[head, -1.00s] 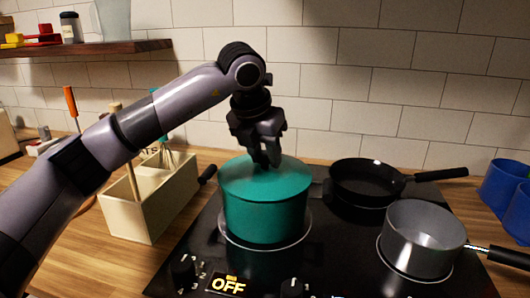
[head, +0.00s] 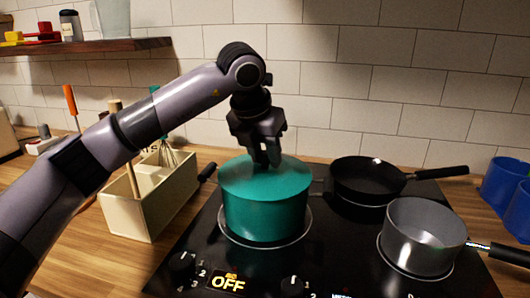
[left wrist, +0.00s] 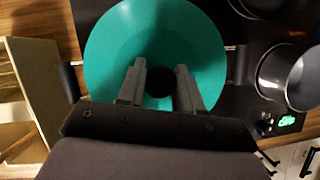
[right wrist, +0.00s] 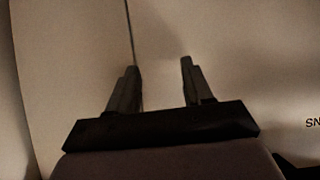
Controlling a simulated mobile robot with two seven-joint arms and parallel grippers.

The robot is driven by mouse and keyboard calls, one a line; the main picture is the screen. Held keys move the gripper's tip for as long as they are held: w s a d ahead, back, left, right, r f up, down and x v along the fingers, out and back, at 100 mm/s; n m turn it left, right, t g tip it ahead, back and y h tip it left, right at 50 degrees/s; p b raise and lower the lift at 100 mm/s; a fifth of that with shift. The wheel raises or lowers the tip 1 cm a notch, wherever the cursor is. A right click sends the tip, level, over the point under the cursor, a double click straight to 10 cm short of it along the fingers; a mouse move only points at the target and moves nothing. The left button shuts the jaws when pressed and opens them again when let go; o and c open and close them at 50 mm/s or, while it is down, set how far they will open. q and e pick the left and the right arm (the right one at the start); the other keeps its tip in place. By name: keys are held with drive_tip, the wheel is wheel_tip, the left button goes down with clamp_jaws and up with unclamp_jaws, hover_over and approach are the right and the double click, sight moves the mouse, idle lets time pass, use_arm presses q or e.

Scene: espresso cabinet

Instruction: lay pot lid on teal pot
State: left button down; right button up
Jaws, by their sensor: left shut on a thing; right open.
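The teal pot (head: 262,218) stands on the front left ring of the black cooktop. The teal pot lid (head: 240,180) lies over the pot's mouth, and no gap shows between it and the rim. The lid fills the middle of the left wrist view (left wrist: 120,55), with its dark knob (left wrist: 159,84) between my fingers. My left gripper (head: 265,160) comes down from above and is shut on the knob. The pot's inside is hidden by the lid. My right gripper (right wrist: 160,67) is open and empty in the right wrist view, facing a pale panel.
A black frying pan (head: 365,180) and a grey saucepan (head: 422,235) stand right of the pot. A cream utensil box (head: 150,200) stands to the left. Blue cups (head: 505,185) are at the far right. A tiled wall (head: 400,100) closes the back.

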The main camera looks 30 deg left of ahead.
idle(0.3)
use_arm(q)
drive_tip(key=shift+c, duration=0.6)
unclamp_jaws()
drive_tip(key=shift+f, duration=0.1)
drive_tip(key=shift+r+p, duration=2.65)
drive_tip(key=shift+r, duration=0.95)
drive_tip(key=shift+f, duration=0.1)
